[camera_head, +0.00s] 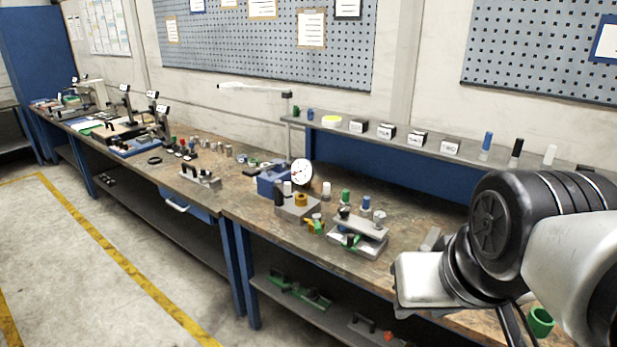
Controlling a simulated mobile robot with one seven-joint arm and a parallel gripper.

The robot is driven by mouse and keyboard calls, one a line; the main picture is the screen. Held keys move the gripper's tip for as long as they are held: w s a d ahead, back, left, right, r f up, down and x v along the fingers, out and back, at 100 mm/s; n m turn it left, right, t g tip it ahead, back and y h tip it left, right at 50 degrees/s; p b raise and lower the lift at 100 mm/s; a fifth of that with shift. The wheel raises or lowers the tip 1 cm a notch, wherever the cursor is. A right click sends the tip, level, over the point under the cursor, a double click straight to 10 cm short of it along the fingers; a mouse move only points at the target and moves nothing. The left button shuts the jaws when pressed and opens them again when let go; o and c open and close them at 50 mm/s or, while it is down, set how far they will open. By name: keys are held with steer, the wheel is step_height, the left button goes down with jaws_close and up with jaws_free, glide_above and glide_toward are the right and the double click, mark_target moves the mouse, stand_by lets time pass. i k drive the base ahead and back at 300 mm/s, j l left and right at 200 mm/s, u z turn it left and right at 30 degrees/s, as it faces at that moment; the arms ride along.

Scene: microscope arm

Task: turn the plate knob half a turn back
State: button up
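A small metal fixture (358,236) stands near the front edge of the bench, left of my arm. It has a flat grey top plate (362,224) with small round knobs, one dark (344,213) and one silvery (380,218). I cannot tell which of these is the plate knob, or how far it is turned. My arm comes in from the right, and its pale wrist part is at the bench front, right of the fixture. I see no gripper fingers; the arm or the picture edge hides them.
A grey block (297,208) with upright parts and a blue device with a round white dial (301,172) stand left of the fixture. A raised shelf (400,146) with labelled boxes runs behind. A green cup (540,321) is at lower right. Bare bench shows behind the fixture.

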mark_target(343, 211)
steer(key=i+j+u, duration=0.1)
steer(key=i+j+z, duration=0.3)
steer(key=i+j, duration=0.7)
steer(key=z, duration=0.85)
steer(key=i+j, duration=0.05)
steer(key=j, duration=0.05)
